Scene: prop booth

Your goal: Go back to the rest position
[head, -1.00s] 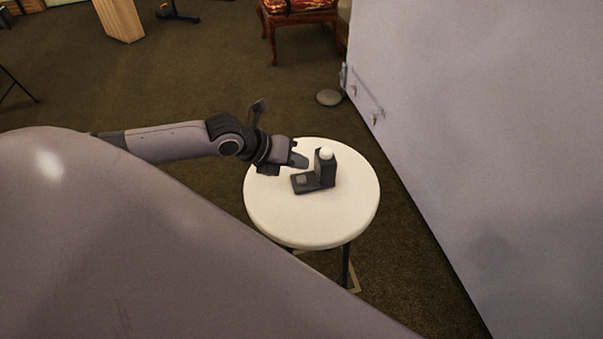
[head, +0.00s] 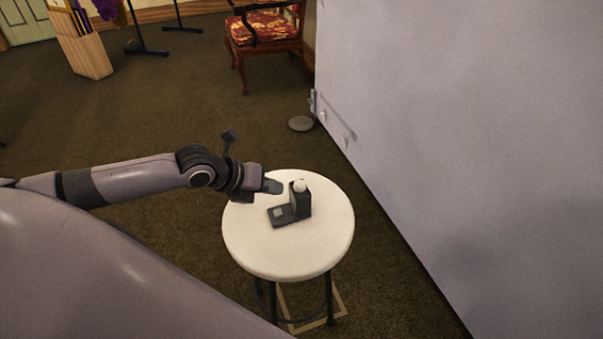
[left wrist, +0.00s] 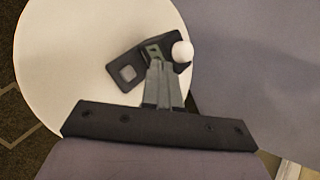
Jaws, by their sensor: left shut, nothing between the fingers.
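My left gripper (head: 274,187) reaches in from the left over the round white stool (head: 285,260). It is shut with nothing in it, and it also shows in the left wrist view (left wrist: 158,62). Just right of its fingertips, a dark L-shaped device (head: 299,203) with a white ball on top stands on the stool. In the left wrist view the device (left wrist: 118,68) lies just beyond the fingertips, partly hidden by them; whether they touch it I cannot tell. My right gripper is not in view.
A large pale panel (head: 450,130) stands close to the right of the stool. A red-cushioned chair (head: 265,30) and a wooden bin (head: 85,52) stand at the back. A grey disc (head: 301,123) lies on the floor near the panel. The carpet between is clear.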

